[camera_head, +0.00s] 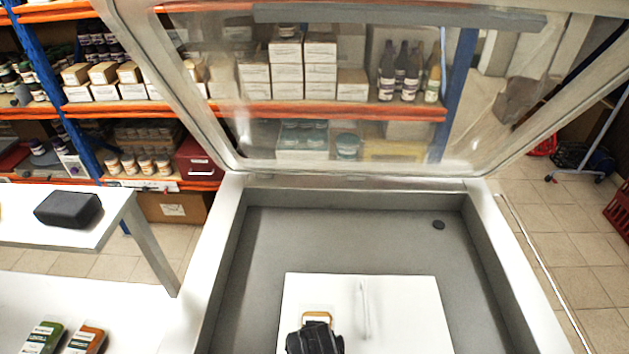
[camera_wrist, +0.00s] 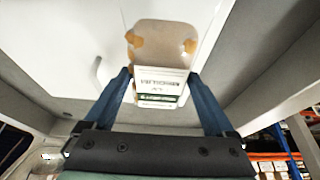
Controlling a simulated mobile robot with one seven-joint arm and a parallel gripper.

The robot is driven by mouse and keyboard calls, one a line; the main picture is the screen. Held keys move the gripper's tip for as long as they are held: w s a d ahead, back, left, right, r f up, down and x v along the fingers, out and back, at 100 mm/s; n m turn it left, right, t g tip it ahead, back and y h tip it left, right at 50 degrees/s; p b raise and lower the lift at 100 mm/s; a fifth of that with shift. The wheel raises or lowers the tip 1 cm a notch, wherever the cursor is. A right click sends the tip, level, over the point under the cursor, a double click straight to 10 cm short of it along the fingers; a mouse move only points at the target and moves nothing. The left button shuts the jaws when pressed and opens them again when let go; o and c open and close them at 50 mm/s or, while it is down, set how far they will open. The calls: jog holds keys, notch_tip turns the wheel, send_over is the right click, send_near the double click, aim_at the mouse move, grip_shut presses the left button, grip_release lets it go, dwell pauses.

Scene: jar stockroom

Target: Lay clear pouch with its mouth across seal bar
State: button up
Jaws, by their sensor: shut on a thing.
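The clear pouch (camera_wrist: 163,42) is between my two blue fingers in the wrist view, with tan and orange patches and a white printed label (camera_wrist: 160,88) with a green strip. My gripper (camera_wrist: 160,80) is shut on it. In the head view my gripper (camera_head: 316,332) is dark, at the bottom edge, over a white plate (camera_head: 415,300) in the open sealer's grey chamber (camera_head: 340,235). Only an orange-rimmed bit of the pouch (camera_head: 317,315) shows there. I cannot tell whether the pouch touches the plate. I cannot clearly make out the seal bar or the pouch's mouth.
The transparent lid (camera_head: 350,90) stands raised behind the chamber. A thin upright ridge (camera_head: 364,308) is on the plate, right of my gripper. A white table (camera_head: 100,220) with a black case (camera_head: 68,208) is at left. Shelves of jars and boxes stand behind. The chamber floor around the plate is mostly clear.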

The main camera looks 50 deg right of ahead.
jog(key=f, duration=0.3)
jog(key=shift+w+d+f, duration=0.1)
jog(key=shift+w+f, duration=0.1)
jog(key=shift+w, duration=0.05)
jog(key=shift+s+f+p, duration=0.1)
jog(key=shift+f+p, duration=0.2)
jog(key=shift+f, duration=0.2)
jog(key=shift+f, duration=0.1)
jog(key=shift+f, duration=0.15)
jog(key=o, duration=1.3)
